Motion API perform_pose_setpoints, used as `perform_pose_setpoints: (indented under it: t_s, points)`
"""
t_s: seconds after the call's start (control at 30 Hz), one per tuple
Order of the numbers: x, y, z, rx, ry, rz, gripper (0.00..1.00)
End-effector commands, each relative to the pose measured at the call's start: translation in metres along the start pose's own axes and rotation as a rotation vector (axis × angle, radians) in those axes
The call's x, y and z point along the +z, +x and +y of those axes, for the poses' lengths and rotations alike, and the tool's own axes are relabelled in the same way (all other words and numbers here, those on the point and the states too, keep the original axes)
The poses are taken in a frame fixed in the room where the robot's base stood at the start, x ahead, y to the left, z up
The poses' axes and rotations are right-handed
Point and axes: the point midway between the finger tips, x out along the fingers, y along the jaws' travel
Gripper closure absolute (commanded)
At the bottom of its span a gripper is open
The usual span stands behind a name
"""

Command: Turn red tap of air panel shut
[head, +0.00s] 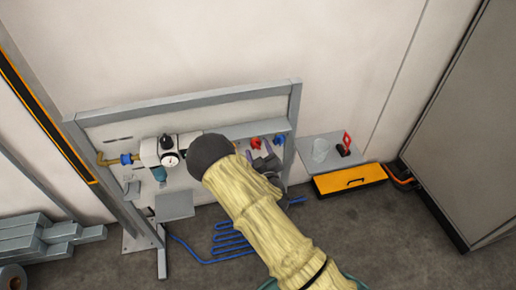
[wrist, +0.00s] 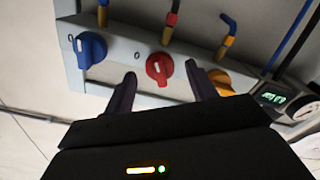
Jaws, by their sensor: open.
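The red tap (wrist: 160,68) is a round knob with a raised grip bar, in the middle of a row of taps on the grey air panel (wrist: 128,92) in the wrist view. A "0" mark is beside it. My gripper (wrist: 161,77) is open, with one dark finger on each side of the red tap in the picture. I cannot tell whether the fingers touch it. In the head view the red tap (head: 256,143) shows just beyond my gripper (head: 266,163), which is partly hidden by my arm.
A blue tap (wrist: 91,48) and an orange tap (wrist: 221,82) flank the red one. A gauge with a green display (wrist: 271,97) is at the right.

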Motion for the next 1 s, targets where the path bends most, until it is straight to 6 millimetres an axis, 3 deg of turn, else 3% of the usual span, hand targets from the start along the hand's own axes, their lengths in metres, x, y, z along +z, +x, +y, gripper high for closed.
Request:
perform_pose_setpoints:
  t_s: [0.37, 0.6, 1.0]
  points:
    - [0.0000, 0.0079, 0.0002, 0.000, 0.000, 0.000, 0.43]
    - [-0.0001, 0.0077, 0.0001, 0.000, 0.000, 0.000, 0.88]
    - [0.0005, 0.0074, -0.0006, 0.000, -0.044, 0.000, 0.88]
